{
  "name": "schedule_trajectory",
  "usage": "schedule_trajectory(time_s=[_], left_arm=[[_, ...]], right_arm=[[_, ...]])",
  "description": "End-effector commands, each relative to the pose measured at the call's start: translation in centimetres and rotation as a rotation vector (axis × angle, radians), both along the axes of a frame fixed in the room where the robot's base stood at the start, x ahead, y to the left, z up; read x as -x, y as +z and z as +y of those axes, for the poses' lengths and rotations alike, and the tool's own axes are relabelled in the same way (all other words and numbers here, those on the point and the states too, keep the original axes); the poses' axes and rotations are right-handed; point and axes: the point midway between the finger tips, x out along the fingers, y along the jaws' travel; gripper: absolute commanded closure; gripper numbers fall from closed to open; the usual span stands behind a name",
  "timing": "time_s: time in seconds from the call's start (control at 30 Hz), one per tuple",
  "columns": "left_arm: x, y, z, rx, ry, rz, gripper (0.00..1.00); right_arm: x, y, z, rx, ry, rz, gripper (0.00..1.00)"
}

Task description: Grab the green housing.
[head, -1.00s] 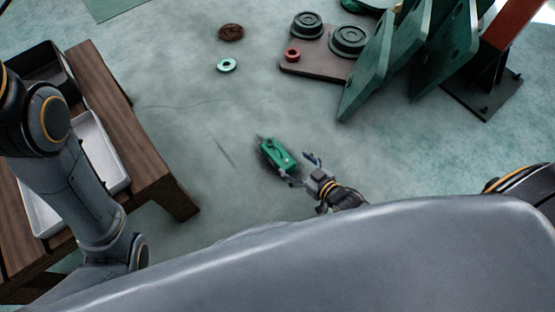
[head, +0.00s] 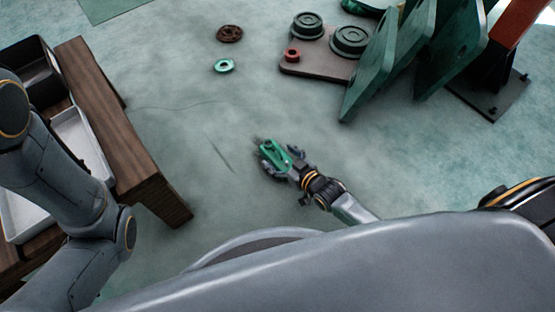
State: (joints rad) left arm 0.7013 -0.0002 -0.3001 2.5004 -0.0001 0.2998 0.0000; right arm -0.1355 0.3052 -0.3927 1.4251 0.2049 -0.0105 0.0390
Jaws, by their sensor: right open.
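The green housing (head: 272,154) lies on the floor near the middle of the head view. My right gripper (head: 280,163) is at the housing, with its open fingers on either side of it. The fingers and the wrist hide part of the housing's lower right end. I cannot tell whether the fingers touch it. My left arm comes in at the left edge, but its gripper is out of view.
A wooden bench (head: 125,140) with a white tray (head: 84,143) and a black tray (head: 33,75) stands at the left. A green ring (head: 224,66) and a brown disc (head: 229,34) lie on the floor. A brown plate (head: 309,66) with round parts and large green plates (head: 385,65) are at the upper right.

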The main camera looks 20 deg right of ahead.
Motion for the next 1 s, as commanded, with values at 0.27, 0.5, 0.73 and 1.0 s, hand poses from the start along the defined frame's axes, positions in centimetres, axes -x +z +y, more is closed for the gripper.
schedule_trajectory(time_s=[0.27, 0.5, 0.73, 1.0], left_arm=[[0.0, 0.0, 0.0, -0.001, 0.0, -0.001, 0.03], [0.0, 0.0, 0.0, -0.001, 0.0, -0.001, 0.03], [0.0, 0.3, 0.0, -0.001, -0.001, -0.001, 0.03], [-0.2, 2.2, 0.0, 0.0, -0.001, 0.003, 0.03]], right_arm=[[0.0, 0.0, 0.0, 0.0, 0.0, 0.0, 0.7], [-0.1, 0.2, 0.0, -0.001, 0.0, -0.005, 1.0], [-0.1, 0.4, 0.0, -0.001, 0.0, -0.005, 1.0], [-0.4, 2.6, -0.1, 0.0, -0.001, -0.006, 1.0]])
